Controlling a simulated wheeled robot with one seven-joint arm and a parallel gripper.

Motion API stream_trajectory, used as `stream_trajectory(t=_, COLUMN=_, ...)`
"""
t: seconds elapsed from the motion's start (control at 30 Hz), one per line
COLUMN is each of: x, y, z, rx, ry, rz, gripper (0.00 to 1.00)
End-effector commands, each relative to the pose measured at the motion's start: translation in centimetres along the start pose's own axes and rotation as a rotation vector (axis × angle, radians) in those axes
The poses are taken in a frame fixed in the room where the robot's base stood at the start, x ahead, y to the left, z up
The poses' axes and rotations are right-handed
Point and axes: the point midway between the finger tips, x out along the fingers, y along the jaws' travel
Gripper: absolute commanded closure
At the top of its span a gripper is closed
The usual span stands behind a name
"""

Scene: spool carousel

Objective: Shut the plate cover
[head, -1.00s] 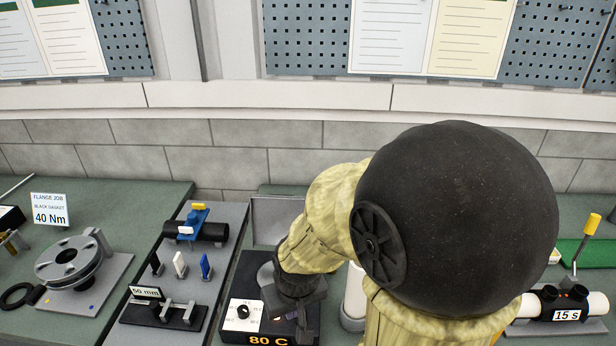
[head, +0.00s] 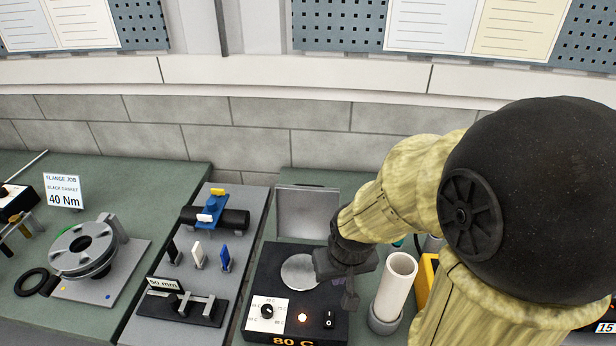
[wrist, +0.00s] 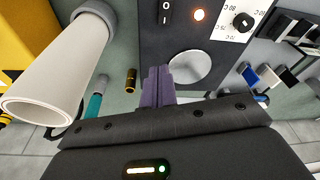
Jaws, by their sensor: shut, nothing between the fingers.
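The plate cover (head: 307,212) is a light grey panel standing upright at the back edge of the black heater box (head: 285,262). It is raised, leaving the round silver plate (head: 298,272) uncovered. The silver plate also shows in the wrist view (wrist: 190,68). My gripper (head: 349,300) is at the right side of the box, pointing down, in front of and to the right of the cover. In the wrist view its two fingers (wrist: 157,83) are together and empty, beside the plate. I cannot make out the cover in the wrist view.
The box front has a dial (head: 267,311), a lit orange lamp (head: 302,318) and a rocker switch (head: 328,320). A white tube (head: 397,285) stands close to the right. A grey board with a blue clamp (head: 209,211) lies left. A flange (head: 85,250) sits further left.

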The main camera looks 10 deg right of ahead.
Motion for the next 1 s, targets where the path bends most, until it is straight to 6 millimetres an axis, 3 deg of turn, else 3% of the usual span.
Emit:
stream_trajectory(t=0.17, x=-1.2, y=0.3, z=-4.0, rx=0.035, ry=0.004, rz=0.002, gripper=1.00)
stream_trajectory(t=0.5, x=-4.0, y=0.3, z=-18.6, rx=0.159, ry=0.014, rz=0.023, gripper=1.00)
stream_trajectory(t=0.7, x=-4.9, y=0.2, z=-25.7, rx=0.225, ry=0.024, rz=0.046, gripper=1.00)
stream_trajectory(t=0.83, x=-5.3, y=0.1, z=-29.5, rx=0.261, ry=0.032, rz=0.062, gripper=1.00)
stream_trajectory(t=1.0, x=-5.4, y=-0.1, z=-31.7, rx=0.283, ry=0.037, rz=0.073, gripper=1.00)
